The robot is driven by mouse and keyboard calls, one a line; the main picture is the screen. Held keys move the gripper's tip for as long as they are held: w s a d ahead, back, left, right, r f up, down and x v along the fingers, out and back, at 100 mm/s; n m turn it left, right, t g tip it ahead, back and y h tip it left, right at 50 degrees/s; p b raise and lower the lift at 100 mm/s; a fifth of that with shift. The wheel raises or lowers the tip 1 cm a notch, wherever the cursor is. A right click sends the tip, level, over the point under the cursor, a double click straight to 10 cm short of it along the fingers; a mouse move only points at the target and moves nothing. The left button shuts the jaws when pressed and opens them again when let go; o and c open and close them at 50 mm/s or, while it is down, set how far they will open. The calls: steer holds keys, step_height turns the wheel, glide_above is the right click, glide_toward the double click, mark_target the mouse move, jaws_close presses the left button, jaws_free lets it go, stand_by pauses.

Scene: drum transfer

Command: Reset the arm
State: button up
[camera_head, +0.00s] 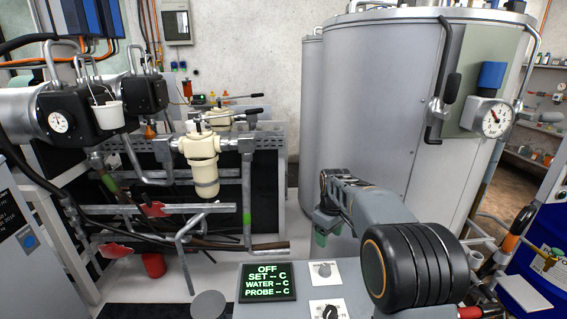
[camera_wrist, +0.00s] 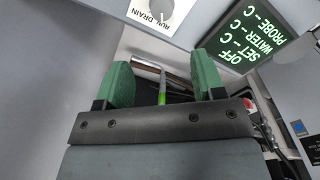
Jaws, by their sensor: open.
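My gripper (camera_wrist: 162,82) shows in the wrist view as two green finger pads standing well apart, with nothing held between them.
Knobs (camera_head: 324,270) sit beside the display; one marked RUN and DRAIN (camera_wrist: 160,8) is near the fingers in the wrist view. Pipes and a cream filter housing (camera_head: 201,148) stand left. A blue drum (camera_head: 540,255) is at right. Some pale floor is clear behind the panel.

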steer(key=s+r+m+t, duration=0.1)
steer(key=s+m+t, duration=0.2)
steer(key=s, duration=2.2)
steer(key=shift+a+m, duration=0.25)
steer(key=shift+m, duration=2.05)
